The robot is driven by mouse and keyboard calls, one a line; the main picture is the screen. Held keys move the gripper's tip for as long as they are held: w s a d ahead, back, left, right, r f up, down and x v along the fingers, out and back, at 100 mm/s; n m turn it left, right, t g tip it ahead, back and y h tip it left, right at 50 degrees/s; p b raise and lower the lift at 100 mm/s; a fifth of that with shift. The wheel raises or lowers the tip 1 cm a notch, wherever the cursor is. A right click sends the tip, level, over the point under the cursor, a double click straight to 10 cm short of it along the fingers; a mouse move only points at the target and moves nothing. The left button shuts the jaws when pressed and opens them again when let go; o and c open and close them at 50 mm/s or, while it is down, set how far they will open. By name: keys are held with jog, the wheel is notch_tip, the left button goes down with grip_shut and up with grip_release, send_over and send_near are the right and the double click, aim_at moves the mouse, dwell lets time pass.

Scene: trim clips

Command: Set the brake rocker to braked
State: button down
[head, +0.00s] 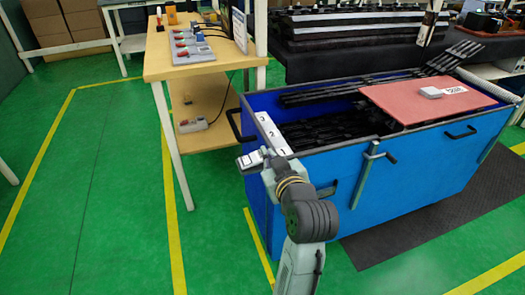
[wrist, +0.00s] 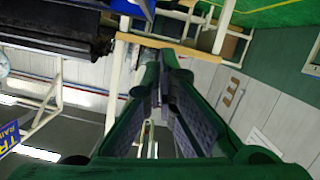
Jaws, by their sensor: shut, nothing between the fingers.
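My gripper (head: 243,163) is at the near left corner of the blue cart (head: 262,205), below the cart's top rim, pointing left. In the wrist view its green fingers (wrist: 165,58) are together with nothing between them. A white strip (head: 272,133) with small dark marks sits at the cart's left end, just above and behind my gripper. A grey-green upright post with a side handle (head: 369,172) stands on the cart's front side. I cannot tell for certain which part is the brake rocker, or how it is set.
A wooden workbench (head: 165,67) with switch boxes (head: 190,46) stands behind and left of the cart. The cart holds black trim strips (head: 328,128) and a red board (head: 430,98). Green floor (head: 110,190) lies open on the left. A dark mat (head: 400,240) lies at right.

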jog(key=shift+w, duration=0.1)
jog(key=p, duration=0.3)
send_over(262, 160)
jog(key=shift+a+f, duration=0.2)
jog(key=shift+f, duration=0.35)
jog(key=shift+a+f, duration=0.2)
jog(key=shift+f, duration=0.3)
jog(key=f, duration=0.2)
jog(key=shift+d+f, duration=0.35)
jog(key=shift+f, duration=0.05)
jog(key=shift+w+d+f, duration=0.1)
jog(key=shift+d+f, duration=0.05)
jog(key=shift+f, duration=0.5)
